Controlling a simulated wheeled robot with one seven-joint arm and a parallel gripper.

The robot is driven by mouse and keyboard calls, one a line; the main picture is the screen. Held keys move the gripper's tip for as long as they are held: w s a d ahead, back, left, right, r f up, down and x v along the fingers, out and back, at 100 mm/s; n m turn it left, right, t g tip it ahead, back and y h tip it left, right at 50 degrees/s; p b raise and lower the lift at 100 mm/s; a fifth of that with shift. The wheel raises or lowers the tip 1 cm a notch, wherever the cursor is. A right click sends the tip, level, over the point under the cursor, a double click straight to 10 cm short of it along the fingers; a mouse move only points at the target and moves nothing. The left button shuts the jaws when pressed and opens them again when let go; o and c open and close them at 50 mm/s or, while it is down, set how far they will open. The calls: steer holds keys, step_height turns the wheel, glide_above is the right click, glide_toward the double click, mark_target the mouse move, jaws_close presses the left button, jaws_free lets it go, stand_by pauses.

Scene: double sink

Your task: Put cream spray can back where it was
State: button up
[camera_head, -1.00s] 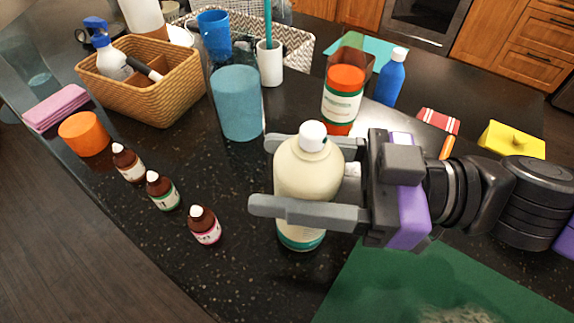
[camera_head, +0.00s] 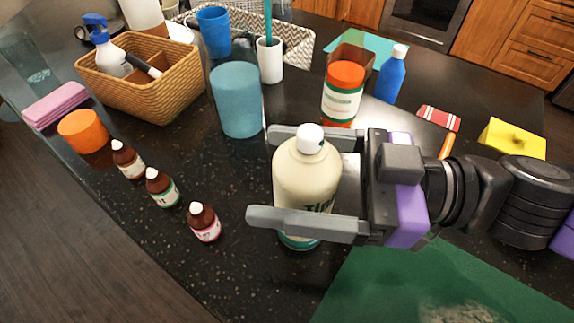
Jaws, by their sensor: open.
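The cream spray can (camera_head: 305,178) is a cream-coloured container with a white cap, dark lettering and a teal band at its base. It stands upright on the dark speckled counter near the middle of the view. My gripper (camera_head: 262,175) reaches in from the right. It is open, with one grey finger behind the can and one in front of it. A gap shows at the far finger. The front finger hides part of the can's lower body, so I cannot tell whether it touches.
Three small brown bottles (camera_head: 163,188) and an orange lid (camera_head: 84,131) are to the left. A teal cup (camera_head: 237,100), an orange-topped jar (camera_head: 342,95) and a wicker basket (camera_head: 150,95) stand behind. A green mat (camera_head: 400,285) lies front right. The counter at front left is clear.

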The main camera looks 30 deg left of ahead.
steer(key=b+v, duration=0.2)
steer(key=v, duration=1)
steer(key=shift+b, duration=0.35)
steer(key=shift+r, duration=0.15)
